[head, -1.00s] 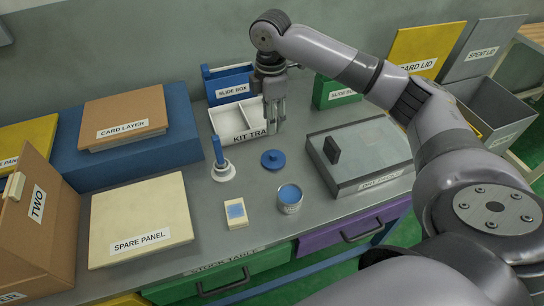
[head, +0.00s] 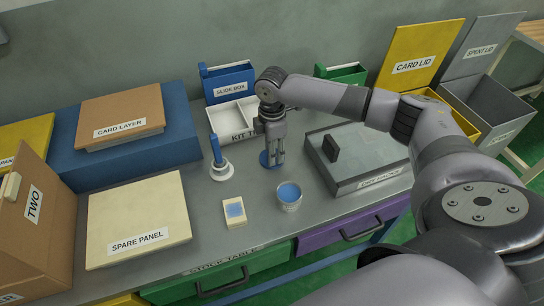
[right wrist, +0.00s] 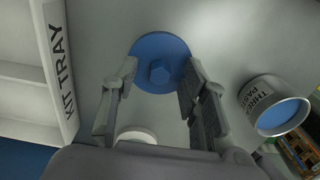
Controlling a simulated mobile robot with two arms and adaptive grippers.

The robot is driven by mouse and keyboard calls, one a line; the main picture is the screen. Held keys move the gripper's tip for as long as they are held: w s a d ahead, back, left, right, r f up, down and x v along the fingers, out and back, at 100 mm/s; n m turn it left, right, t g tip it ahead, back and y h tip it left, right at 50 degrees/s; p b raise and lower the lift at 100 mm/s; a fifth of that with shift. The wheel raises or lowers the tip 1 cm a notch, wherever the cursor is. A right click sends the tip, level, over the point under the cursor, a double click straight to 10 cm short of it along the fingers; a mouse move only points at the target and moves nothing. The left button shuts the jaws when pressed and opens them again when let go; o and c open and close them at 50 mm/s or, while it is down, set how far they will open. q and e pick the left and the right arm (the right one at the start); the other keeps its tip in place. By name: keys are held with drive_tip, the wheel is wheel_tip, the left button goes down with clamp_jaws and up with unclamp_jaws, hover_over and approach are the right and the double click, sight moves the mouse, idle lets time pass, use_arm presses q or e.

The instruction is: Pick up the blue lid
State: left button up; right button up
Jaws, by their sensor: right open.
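The blue lid (right wrist: 160,62) is a flat round disc with a raised knob at its centre. It lies on the grey bench, and in the head view (head: 265,160) it is partly hidden by my right gripper (head: 272,160). I cannot tell whether the fingers touch the lid. My left gripper is not in view.
A jar with blue contents (head: 289,196) stands close to the lid, front right. The kit tray (head: 228,113) is behind, a white stand with a blue post (head: 220,170) is left, and a grey case (head: 350,185) is right.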

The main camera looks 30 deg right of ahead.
drive_tip(key=shift+c, duration=0.6)
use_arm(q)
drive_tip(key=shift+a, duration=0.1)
use_arm(e)
drive_tip(key=c, duration=0.8)
drive_tip(key=shift+r, duration=0.1)
